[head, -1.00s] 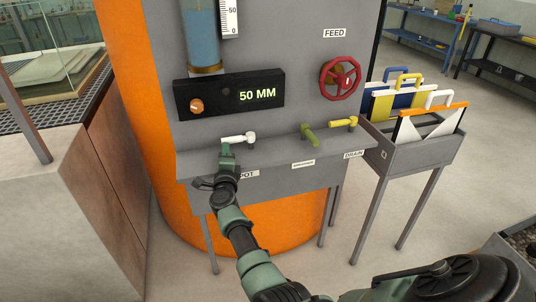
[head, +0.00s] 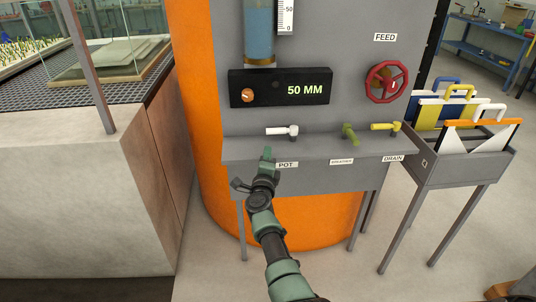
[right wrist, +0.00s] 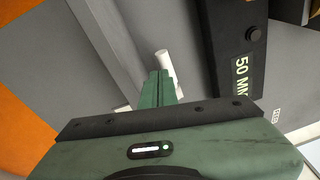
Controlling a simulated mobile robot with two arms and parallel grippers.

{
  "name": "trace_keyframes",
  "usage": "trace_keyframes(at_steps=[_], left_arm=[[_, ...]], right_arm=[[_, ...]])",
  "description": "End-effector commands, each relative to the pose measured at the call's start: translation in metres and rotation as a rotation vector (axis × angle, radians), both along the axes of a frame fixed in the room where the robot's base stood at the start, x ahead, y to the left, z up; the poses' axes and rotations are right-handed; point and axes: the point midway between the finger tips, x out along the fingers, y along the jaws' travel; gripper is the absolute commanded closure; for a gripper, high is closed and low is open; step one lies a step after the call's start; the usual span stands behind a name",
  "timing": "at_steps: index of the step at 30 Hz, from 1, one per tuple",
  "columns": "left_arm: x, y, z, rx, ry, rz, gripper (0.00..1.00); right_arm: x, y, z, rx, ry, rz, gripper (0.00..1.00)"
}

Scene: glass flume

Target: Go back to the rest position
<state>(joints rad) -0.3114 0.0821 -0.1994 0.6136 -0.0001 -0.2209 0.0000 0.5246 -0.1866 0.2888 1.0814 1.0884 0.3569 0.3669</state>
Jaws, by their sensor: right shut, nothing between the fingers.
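My right gripper (head: 267,156) is shut and empty. In the head view it stands in front of the grey shelf, just below the white lever valve (head: 283,131) over the POT label (head: 286,165), with a small gap to it. In the right wrist view its closed fingers (right wrist: 158,88) point towards the white lever (right wrist: 165,66), whose lower end lies behind the fingertips. My left gripper is in neither view.
A grey panel carries a 50 MM display (head: 308,90), a red FEED wheel (head: 387,82), an olive lever (head: 349,134) and a yellow DRAIN lever (head: 386,126). A rack (head: 465,168) of coloured gates stands right. A concrete block (head: 60,190) stands left.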

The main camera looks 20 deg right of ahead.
Motion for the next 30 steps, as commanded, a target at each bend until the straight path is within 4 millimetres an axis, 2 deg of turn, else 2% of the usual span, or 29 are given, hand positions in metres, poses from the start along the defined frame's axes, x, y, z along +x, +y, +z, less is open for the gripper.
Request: trace_keyframes(at_steps=[6,11,14,17,18,20,21,23,25,27,30], left_arm=[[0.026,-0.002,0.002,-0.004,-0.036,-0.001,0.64],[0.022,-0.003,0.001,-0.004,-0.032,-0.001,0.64],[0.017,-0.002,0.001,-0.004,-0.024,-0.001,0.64],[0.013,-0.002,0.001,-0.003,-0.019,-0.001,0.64],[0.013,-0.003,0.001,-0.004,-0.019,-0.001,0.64],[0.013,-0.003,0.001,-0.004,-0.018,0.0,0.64],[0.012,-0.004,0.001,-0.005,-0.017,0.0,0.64],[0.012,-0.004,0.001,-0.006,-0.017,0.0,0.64],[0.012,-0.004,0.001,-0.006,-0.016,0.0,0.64],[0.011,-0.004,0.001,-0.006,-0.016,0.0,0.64],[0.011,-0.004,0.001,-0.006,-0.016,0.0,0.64]], right_arm=[[0.0,0.0,0.0,0.0,0.0,0.0,1.0],[-0.007,0.007,-0.001,-0.086,0.021,0.07,1.0],[-0.025,0.03,-0.005,-0.271,0.082,0.223,1.0],[-0.062,0.072,-0.025,-0.534,0.205,0.449,1.0],[-0.083,0.09,-0.038,-0.645,0.269,0.547,1.0],[-0.117,0.113,-0.059,-0.793,0.369,0.682,1.0],[-0.142,0.125,-0.074,-0.882,0.436,0.765,1.0],[-0.181,0.139,-0.095,-1.002,0.541,0.88,1.0],[-0.228,0.148,-0.115,-1.123,0.662,1.005,1.0],[-0.271,0.151,-0.13,-1.217,0.771,1.106,1.0],[-0.321,0.15,-0.141,-1.306,0.895,1.211,1.0]])
